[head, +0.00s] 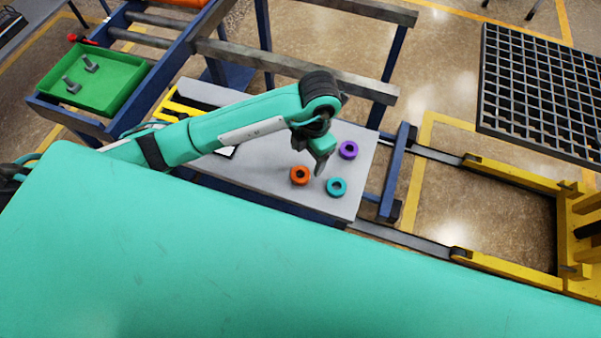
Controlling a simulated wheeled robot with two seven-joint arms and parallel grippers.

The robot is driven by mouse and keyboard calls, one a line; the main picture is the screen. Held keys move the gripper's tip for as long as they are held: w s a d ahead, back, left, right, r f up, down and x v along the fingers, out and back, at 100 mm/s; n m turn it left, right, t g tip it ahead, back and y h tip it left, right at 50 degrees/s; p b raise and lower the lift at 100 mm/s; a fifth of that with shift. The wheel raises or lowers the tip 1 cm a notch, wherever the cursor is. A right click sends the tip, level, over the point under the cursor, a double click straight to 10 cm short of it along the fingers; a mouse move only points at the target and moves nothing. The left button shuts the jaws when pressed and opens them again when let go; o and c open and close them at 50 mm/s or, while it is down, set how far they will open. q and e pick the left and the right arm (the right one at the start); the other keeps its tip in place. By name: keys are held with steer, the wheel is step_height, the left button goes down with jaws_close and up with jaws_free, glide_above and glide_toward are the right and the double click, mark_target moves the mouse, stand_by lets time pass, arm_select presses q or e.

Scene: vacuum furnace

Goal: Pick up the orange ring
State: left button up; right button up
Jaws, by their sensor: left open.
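The orange ring (300,175) lies flat on the grey tabletop (345,207), near the table's right part. A teal ring (336,187) lies to its right and a purple ring (348,149) lies to its upper right. My left gripper (320,168) points down just right of the orange ring, among the three rings. It is open and appears empty; its fingers are small and partly hidden by the wrist. I cannot tell its exact height above the table. My right gripper is not in view.
A green tray (112,98) with grey bolt-like parts stands on the blue frame at the upper left. Grey rails (290,70) run behind the table. A yellow frame (510,262) stands at the right, below a black grid (545,90). My teal body covers the foreground.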

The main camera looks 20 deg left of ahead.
mark_target(300, 178)
arm_select(q)
step_height(300, 178, down, 3)
steer(key=shift+s+a+p, duration=0.15)
steer(key=shift+p, duration=0.2)
steer(key=shift+a+f+p, duration=0.1)
steer(key=shift+f+p, duration=0.3)
steer(key=shift+p, duration=0.1)
steer(key=f, duration=0.1)
steer(key=f+p, duration=0.1)
steer(key=a+f+p, duration=0.1)
steer(key=f, duration=0.1)
steer(key=shift+s, duration=0.25)
steer(key=shift+d+f, duration=0.1)
steer(key=shift+f, duration=0.2)
steer(key=shift+w, duration=0.1)
steer(key=c, duration=1.2)
steer(key=shift+r, duration=0.1)
steer(key=shift+c, duration=0.2)
